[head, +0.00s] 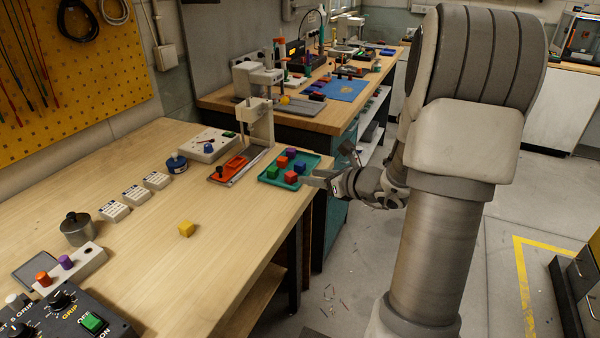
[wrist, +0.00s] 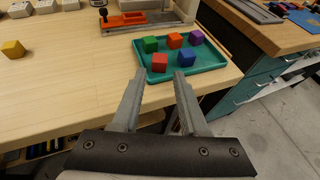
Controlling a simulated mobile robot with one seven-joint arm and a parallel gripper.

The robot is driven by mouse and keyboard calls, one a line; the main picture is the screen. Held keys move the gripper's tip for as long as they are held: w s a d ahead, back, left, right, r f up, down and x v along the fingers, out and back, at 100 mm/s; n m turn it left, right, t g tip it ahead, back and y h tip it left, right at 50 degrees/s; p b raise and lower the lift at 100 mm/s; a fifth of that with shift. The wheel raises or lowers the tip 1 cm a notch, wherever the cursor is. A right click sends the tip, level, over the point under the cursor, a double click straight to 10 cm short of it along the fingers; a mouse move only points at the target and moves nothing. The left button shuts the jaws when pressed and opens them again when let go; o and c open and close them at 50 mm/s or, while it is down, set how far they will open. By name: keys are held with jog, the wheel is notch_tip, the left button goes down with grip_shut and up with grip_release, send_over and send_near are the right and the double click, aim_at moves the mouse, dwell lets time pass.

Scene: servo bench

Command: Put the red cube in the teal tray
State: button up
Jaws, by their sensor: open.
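The teal tray (head: 312,160) lies near the right edge of the wooden bench; it also shows in the wrist view (wrist: 213,60). A red cube (wrist: 160,63) rests in the tray, on the side close to my gripper. An orange-red cube (wrist: 175,40), a green cube (wrist: 151,44), a purple cube (wrist: 196,37) and a blue cube (wrist: 187,55) stand in it too. My gripper (wrist: 158,75) is open and empty, its fingertips just short of the red cube in the wrist view. In the head view my gripper (head: 318,179) is at the tray's right side.
A yellow cube (head: 187,228) stands alone on the bench with bare wood around it. An orange tray (head: 228,170) and a grey stand (head: 260,122) are beside the teal tray. A control box (head: 70,312) is at the near left. The bench's right edge is close to the tray.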

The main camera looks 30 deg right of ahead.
jog(key=shift+v, duration=1.5)
